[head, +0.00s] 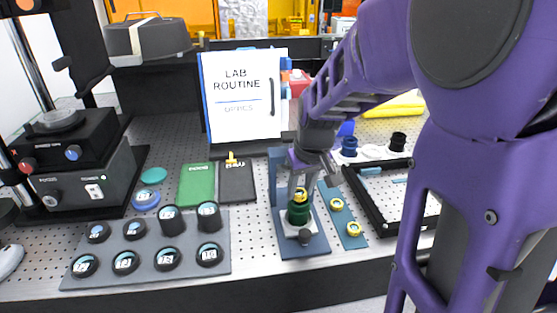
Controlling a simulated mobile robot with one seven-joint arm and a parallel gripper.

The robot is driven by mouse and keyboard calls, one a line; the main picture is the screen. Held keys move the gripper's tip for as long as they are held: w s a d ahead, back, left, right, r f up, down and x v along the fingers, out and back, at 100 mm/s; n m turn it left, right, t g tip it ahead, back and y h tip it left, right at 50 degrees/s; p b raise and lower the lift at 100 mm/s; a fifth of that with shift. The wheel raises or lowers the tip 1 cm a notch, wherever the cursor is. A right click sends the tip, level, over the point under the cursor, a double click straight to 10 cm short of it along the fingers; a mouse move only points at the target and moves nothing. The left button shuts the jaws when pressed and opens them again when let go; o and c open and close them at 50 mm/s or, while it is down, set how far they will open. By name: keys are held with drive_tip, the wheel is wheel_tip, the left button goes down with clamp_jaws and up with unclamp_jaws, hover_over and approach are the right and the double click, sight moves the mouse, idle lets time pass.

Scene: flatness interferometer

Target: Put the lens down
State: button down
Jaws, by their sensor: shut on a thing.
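My gripper (300,182) points down at the centre right, over a blue stand (309,247). It is shut on a small brass-rimmed lens (300,195), partly hidden by the fingers. Just below is a dark green cylinder (298,214) on a pale square plate of the stand. I cannot tell whether the lens touches the cylinder or hangs just above it. Two more brass-rimmed pieces, one nearer the back (337,204) and one nearer the front (353,228), lie on a blue strip (345,216) to the right.
Left of the stand, a grey tray (218,264) holds several black-ringed optics. Green (196,184) and black (237,182) notebooks lie behind it. A black frame (371,207) lies to the right. A "LAB ROUTINE" board (241,98) stands behind. My arm hides much of the right side.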

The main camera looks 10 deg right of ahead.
drive_tip(key=shift+f, duration=0.4)
drive_tip(key=shift+f, duration=0.1)
